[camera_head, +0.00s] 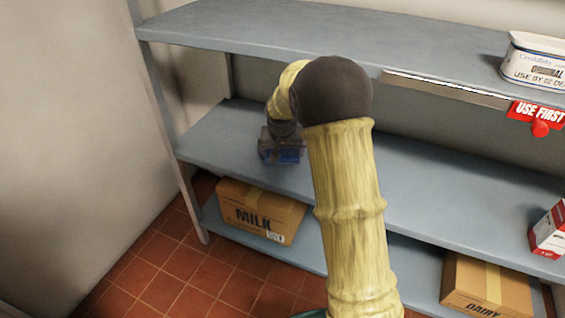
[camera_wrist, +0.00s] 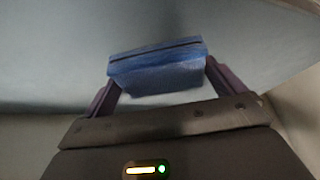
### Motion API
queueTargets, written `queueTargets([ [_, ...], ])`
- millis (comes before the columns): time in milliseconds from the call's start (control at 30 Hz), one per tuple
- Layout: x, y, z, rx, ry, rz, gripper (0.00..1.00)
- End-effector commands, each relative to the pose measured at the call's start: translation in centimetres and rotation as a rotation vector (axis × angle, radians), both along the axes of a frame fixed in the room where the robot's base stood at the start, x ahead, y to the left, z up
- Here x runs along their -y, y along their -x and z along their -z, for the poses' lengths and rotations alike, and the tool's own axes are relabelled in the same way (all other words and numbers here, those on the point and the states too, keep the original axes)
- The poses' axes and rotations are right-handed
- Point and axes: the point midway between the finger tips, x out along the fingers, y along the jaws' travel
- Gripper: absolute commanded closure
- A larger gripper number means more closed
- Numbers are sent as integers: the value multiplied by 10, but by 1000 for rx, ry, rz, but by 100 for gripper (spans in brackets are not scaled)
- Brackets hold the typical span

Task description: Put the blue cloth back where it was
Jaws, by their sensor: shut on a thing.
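The blue cloth (camera_wrist: 158,75) is a folded, block-like bundle between the two fingers of my gripper (camera_wrist: 160,82) in the wrist view. My gripper is shut on it, a finger against each side. In the head view the cloth (camera_head: 289,155) shows as a blue patch below my gripper (camera_head: 282,150), over the left part of the middle shelf (camera_head: 225,140). I cannot tell whether the cloth touches the shelf. My arm hides part of the shelf behind it.
A milk carton box (camera_head: 258,212) and a dairy box (camera_head: 486,285) stand on the bottom shelf. A red and white box (camera_head: 550,232) is at the middle shelf's right. The top shelf (camera_head: 270,35) overhangs, with a white container (camera_head: 535,62) and a red "use first" tag (camera_head: 537,113).

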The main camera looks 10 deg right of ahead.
Motion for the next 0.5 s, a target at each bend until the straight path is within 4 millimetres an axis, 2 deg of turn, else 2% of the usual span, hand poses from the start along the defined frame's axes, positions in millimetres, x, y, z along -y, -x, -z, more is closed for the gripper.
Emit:
queueTargets([
  [233,0,1,42,-3,0,1,26],
  [333,0,0,48,-1,0,0,26],
  [500,0,0,47,0,0,0,26],
])
